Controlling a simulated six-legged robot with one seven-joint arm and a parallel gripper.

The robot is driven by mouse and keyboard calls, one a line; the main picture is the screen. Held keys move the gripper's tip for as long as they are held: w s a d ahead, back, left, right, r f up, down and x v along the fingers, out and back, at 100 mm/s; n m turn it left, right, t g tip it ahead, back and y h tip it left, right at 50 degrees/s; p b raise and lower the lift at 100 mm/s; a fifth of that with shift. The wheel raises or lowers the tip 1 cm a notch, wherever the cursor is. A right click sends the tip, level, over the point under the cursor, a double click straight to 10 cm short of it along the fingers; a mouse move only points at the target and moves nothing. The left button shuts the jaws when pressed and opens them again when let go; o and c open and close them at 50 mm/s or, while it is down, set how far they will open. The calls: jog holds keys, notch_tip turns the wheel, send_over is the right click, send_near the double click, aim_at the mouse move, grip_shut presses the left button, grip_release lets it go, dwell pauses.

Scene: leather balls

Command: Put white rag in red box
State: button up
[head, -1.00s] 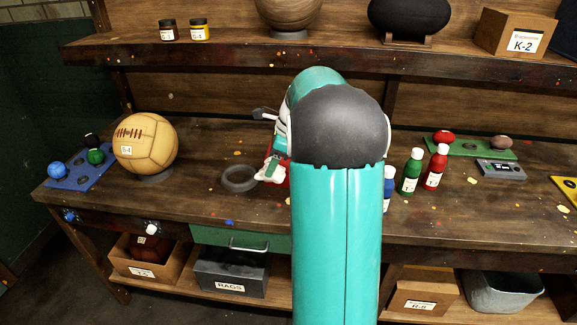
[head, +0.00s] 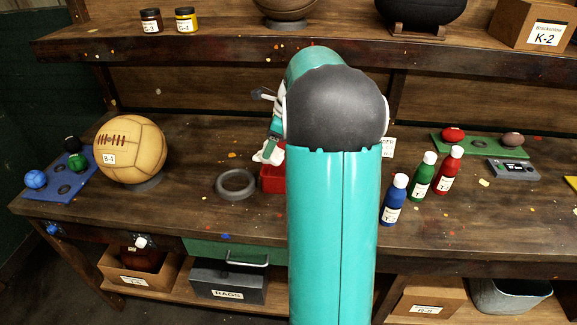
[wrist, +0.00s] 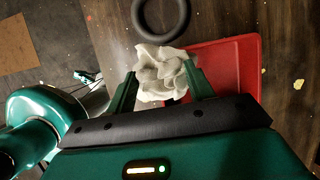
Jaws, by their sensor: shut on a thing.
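The white rag (wrist: 160,72) is crumpled between the two green fingers of my gripper (wrist: 162,84) in the wrist view. My gripper is shut on it. In the head view the white rag (head: 268,155) shows as a small pale patch left of my arm, by the red box. The red box (wrist: 232,65) lies to the right of the rag in the wrist view; the rag overlaps its left edge. In the head view only the left part of the red box (head: 271,180) shows; my arm hides the rest.
A dark ring (head: 236,184) lies on the table left of the red box; it also shows above the rag in the wrist view (wrist: 161,14). A tan ball (head: 130,148) sits farther left. Blue (head: 394,200), green (head: 421,176) and red (head: 448,171) bottles stand right of my arm.

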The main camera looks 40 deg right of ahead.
jog(key=w+d+f, duration=0.1)
jog(key=d+f, duration=0.2)
jog(key=d, duration=0.1)
jog(key=w+d+f, duration=0.1)
jog(key=d+f, duration=0.2)
jog(key=d, duration=0.1)
jog(key=w+d+f, duration=0.2)
jog(key=d+f, duration=0.1)
jog(key=d, duration=0.1)
jog(key=shift+w+d+f, duration=0.1)
jog(key=shift+d+f, duration=0.05)
jog(key=shift+f, duration=0.1)
jog(key=shift+w+d+f, duration=0.1)
jog(key=shift+d+f, duration=0.05)
jog(key=shift+f, duration=0.1)
jog(key=shift+d+f, duration=0.1)
jog(key=shift+f, duration=1.45)
jog(key=o, duration=0.7)
jog(key=shift+f, duration=0.1)
